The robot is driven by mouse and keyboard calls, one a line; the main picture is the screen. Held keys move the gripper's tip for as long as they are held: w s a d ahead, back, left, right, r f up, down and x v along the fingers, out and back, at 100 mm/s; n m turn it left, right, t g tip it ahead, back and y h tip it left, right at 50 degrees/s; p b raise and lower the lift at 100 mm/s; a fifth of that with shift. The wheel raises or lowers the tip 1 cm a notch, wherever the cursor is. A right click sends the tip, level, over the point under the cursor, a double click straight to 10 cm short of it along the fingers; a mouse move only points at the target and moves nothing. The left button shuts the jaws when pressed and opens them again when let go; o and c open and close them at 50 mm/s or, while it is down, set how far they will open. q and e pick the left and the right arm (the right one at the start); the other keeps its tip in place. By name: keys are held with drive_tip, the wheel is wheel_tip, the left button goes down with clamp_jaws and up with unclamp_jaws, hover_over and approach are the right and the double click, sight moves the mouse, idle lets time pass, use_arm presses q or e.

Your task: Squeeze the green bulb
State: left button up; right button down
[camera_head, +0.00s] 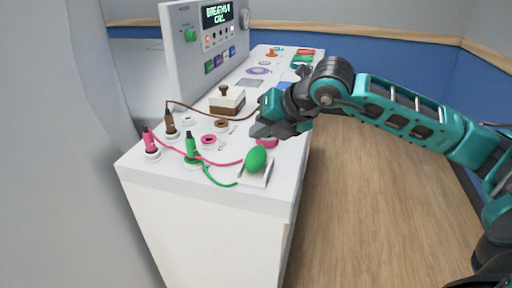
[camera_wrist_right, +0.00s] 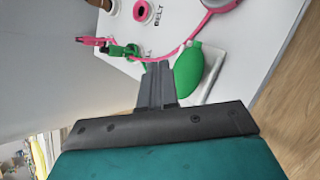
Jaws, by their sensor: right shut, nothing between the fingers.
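The green bulb (camera_head: 256,159) is an egg-shaped piece lying on a small white base near the front right corner of the white table. It also shows in the right wrist view (camera_wrist_right: 188,70), just right of the fingers. My right gripper (camera_head: 257,131) is shut and empty, above the table and a little behind the bulb in the head view. In the wrist view its fingers (camera_wrist_right: 157,85) are together; I cannot tell whether they touch the bulb. A green cord runs from the bulb to a green plug (camera_head: 191,148) standing at the left. My left gripper is not in view.
The white table (camera_head: 210,245) also holds a pink plug (camera_head: 150,143), a brown plug (camera_head: 170,126), a pink ring (camera_head: 208,140) and a brown-and-white block (camera_head: 227,100). A grey panel with a screen (camera_head: 217,15) stands at the back. Floor is clear at the right.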

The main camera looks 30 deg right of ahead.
sight(260, 152)
drive_tip(key=shift+r+p, duration=0.95)
drive_tip(key=shift+r, duration=1)
